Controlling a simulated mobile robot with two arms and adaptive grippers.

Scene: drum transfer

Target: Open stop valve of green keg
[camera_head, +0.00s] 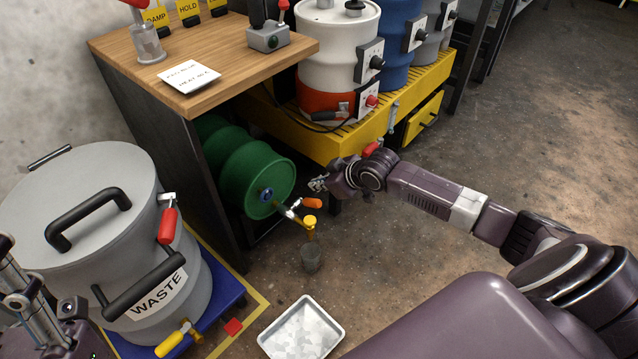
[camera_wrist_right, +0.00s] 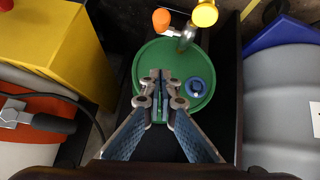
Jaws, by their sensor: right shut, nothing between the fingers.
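The green keg (camera_head: 258,183) lies on its side under the wooden bench, its round end facing out. A metal tap (camera_head: 291,212) on this end carries an orange handle (camera_head: 312,203) and a yellow knob (camera_head: 310,222). My right gripper (camera_head: 318,185) is shut and empty, near the keg's front and close to the orange handle, with no contact visible. In the right wrist view its fingertips (camera_wrist_right: 158,76) overlap the green keg end (camera_wrist_right: 172,62); the orange handle (camera_wrist_right: 161,20) and yellow knob (camera_wrist_right: 205,14) show beyond. My left gripper (camera_head: 35,300) shows partly at the lower left; its fingers are unclear.
A small grey cup (camera_head: 311,262) stands below the tap. A white tray (camera_head: 335,330) lies on the floor in front. The grey WASTE drum (camera_head: 90,200) stands left, and a yellow platform (camera_head: 310,140) with drums stands behind right. Floor at right is clear.

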